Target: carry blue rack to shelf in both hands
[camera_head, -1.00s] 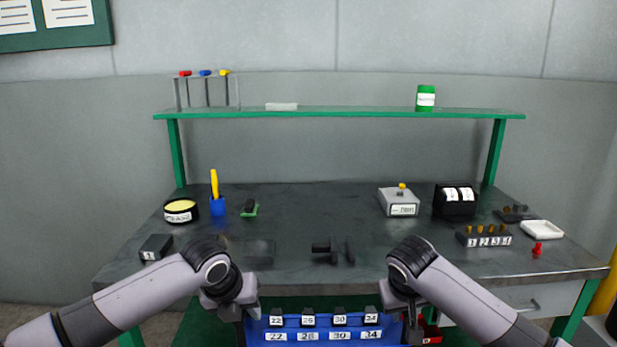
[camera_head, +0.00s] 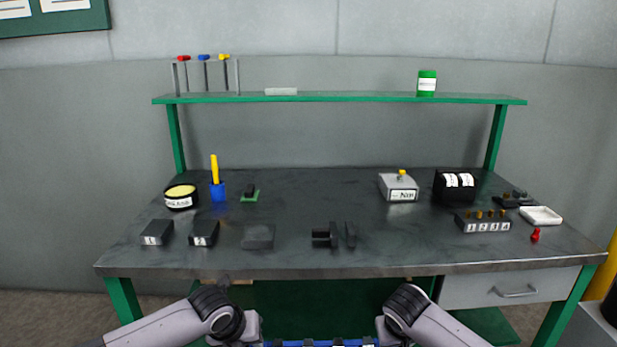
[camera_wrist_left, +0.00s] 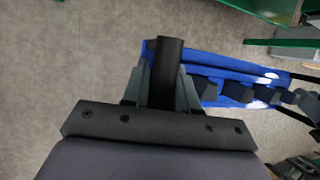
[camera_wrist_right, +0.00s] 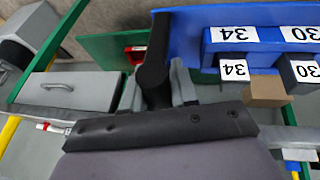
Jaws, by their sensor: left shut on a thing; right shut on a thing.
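The blue rack (camera_head: 318,343) shows only as a thin strip at the bottom of the head view. In the right wrist view the blue rack (camera_wrist_right: 205,22) has white labels 34 and 30 and dark crimper blocks; in the left wrist view it (camera_wrist_left: 225,65) runs off to the right. My left gripper (camera_head: 250,332) is shut on the black handle at one end, seen in the left wrist view (camera_wrist_left: 165,85). My right gripper (camera_wrist_right: 157,85) is shut on the handle at the other end. The green upper shelf (camera_head: 340,98) spans the back of the bench.
The dark bench top (camera_head: 300,205) carries blocks, a tape roll (camera_head: 181,197), a grey box (camera_head: 398,187) and a black holder (camera_head: 455,184). The upper shelf holds a screwdriver stand (camera_head: 205,78) and a green jar (camera_head: 427,83). A green lower surface (camera_head: 320,300) and drawer (camera_head: 515,288) sit below the bench.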

